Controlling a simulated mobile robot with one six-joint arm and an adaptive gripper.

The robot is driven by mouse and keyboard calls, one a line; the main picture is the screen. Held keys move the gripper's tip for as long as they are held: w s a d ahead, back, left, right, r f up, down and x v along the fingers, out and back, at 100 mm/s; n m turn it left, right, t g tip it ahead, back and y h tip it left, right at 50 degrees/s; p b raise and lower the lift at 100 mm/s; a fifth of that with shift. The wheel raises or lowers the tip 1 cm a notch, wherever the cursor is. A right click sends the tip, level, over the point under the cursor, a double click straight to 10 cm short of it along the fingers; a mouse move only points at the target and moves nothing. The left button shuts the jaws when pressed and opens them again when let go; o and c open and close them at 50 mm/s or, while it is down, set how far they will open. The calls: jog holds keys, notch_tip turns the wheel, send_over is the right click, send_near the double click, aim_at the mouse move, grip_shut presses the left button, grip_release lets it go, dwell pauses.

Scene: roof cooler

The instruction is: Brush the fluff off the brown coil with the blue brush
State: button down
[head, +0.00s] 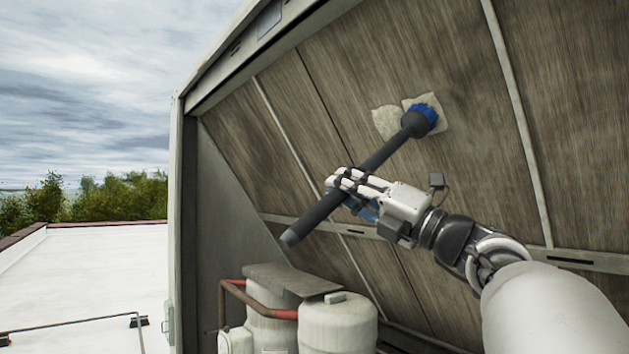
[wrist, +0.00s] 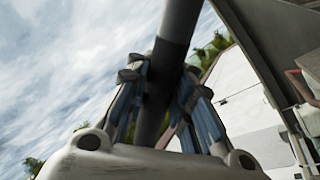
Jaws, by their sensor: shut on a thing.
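The brown coil (head: 285,95) is a large slanted panel with fine lines, split by pale strips, filling the upper right of the head view. A pale patch of fluff (head: 387,122) clings to it, partly hidden by the brush head. The blue brush (head: 424,116) has a long dark handle and blue bristles; its head lies over the fluff, and whether the bristles touch the coil I cannot tell. My gripper (head: 352,184) is shut around the handle at mid-length. In the wrist view the handle (wrist: 172,50) runs between the fingers (wrist: 160,100).
Pale compressor tanks (head: 338,325) with a red-brown pipe (head: 236,296) and a flat grey plate (head: 290,279) stand below the brush handle. A metal frame post (head: 183,220) bounds the coil on the left. Beyond it lies open white roof (head: 85,270) with a low thin rail (head: 70,325).

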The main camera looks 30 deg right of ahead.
jog(key=w, duration=0.6)
jog(key=shift+a+p, duration=0.25)
jog(key=shift+p, duration=0.15)
jog(key=shift+w, duration=0.15)
jog(key=w, duration=0.7)
jog(key=shift+w+a, duration=0.2)
jog(key=shift+a, duration=0.1)
jog(key=shift+s, duration=0.1)
dwell(0.4)
jog(key=s+b, duration=0.2)
jog(key=s, duration=0.7)
jog(key=shift+s+d, duration=0.2)
jog(key=shift+d, duration=0.2)
jog(key=shift+s, duration=0.1)
dwell(0.4)
